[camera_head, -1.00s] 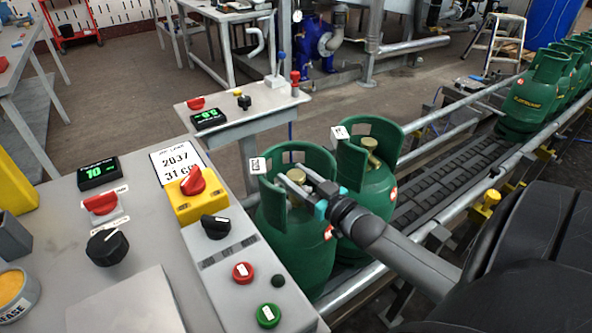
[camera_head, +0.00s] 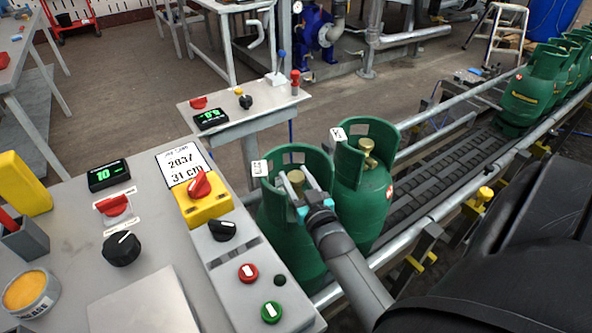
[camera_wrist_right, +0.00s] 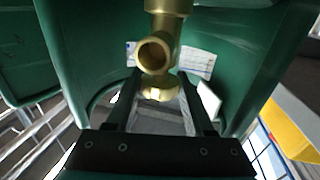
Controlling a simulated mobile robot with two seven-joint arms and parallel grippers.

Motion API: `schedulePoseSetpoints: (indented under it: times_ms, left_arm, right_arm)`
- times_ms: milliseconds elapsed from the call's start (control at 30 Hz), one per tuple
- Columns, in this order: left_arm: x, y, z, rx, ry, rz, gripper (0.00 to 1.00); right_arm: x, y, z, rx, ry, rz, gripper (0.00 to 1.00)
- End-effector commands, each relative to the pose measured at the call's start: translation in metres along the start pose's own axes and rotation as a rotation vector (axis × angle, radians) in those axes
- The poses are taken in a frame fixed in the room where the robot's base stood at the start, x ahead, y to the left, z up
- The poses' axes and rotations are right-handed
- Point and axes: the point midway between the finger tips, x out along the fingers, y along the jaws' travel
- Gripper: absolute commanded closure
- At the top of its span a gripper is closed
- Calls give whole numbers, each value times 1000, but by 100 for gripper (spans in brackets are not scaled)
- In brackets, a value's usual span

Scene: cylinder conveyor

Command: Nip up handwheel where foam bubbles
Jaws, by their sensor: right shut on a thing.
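Two green gas cylinders stand side by side at the near end of the conveyor, a left one (camera_head: 283,228) and a right one (camera_head: 362,207). Each has an open collar around a brass valve. My right gripper (camera_head: 300,184) reaches into the left cylinder's collar from the front and is shut on its brass handwheel (camera_head: 296,177). In the right wrist view the brass valve (camera_wrist_right: 155,53) fills the top middle, and its lower knob sits between the fingers (camera_wrist_right: 160,100). The right cylinder's valve (camera_head: 367,160) is free. I cannot make out foam on either valve. My left gripper is not in view.
A control console (camera_head: 150,262) with knobs and buttons stands close on the left. The conveyor (camera_head: 455,178) with metal rails runs back right to more green cylinders (camera_head: 528,95). A small side table (camera_head: 245,110) stands behind the left cylinder. An open can (camera_head: 28,291) sits at lower left.

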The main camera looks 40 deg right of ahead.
Motion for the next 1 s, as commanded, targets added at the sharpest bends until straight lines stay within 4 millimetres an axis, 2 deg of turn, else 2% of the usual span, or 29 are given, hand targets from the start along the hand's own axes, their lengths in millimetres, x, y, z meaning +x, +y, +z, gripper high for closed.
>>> schedulePoseSetpoints:
  times_ms: [300,833,867,933,1000]
  left_arm:
    - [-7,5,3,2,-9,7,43]
    - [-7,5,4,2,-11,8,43]
    - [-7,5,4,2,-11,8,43]
    - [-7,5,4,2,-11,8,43]
    - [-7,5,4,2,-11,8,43]
  right_arm:
    - [0,-1,0,2,-1,60,100]
    - [0,0,0,0,0,71,100]
    - [0,0,0,0,0,71,45]
    - [0,0,0,0,0,71,37]
    - [0,0,0,0,0,71,34]
